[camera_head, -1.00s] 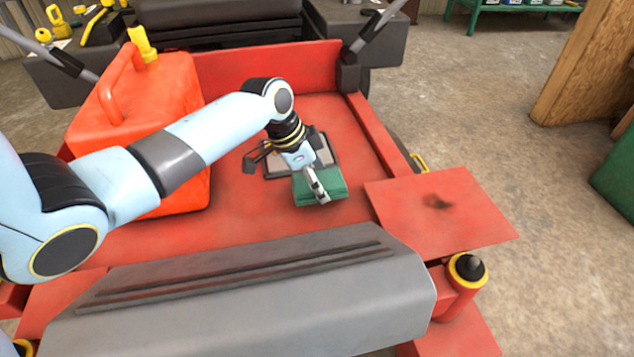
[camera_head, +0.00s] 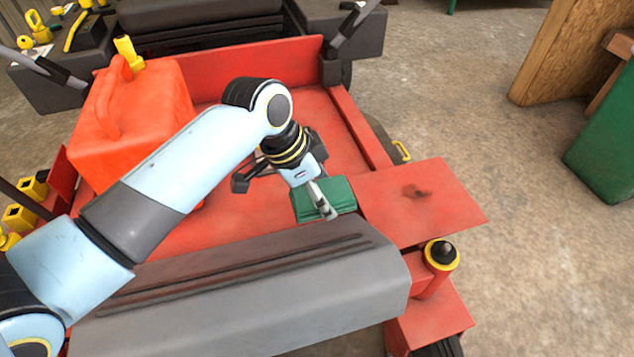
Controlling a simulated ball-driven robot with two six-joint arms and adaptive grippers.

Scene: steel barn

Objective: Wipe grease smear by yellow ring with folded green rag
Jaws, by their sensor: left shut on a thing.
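The folded green rag (camera_head: 337,193) is in my left gripper (camera_head: 325,207), whose fingers are shut on it. The rag is over the right part of the red deck, close to the left edge of the flat red plate. I cannot tell whether it touches the surface below. The dark grease smear (camera_head: 416,191) is on the red plate (camera_head: 450,213), to the right of the rag and apart from it. The yellow ring (camera_head: 441,254) is around a dark knob on a red post, just below the smear. My right gripper is not in view.
A red fuel can (camera_head: 150,115) with a yellow spout stands on the deck at left. A grey ribbed cover (camera_head: 250,290) lies in front of the deck. A raised red rail (camera_head: 357,125) runs along the deck's right side. Open concrete floor is at right.

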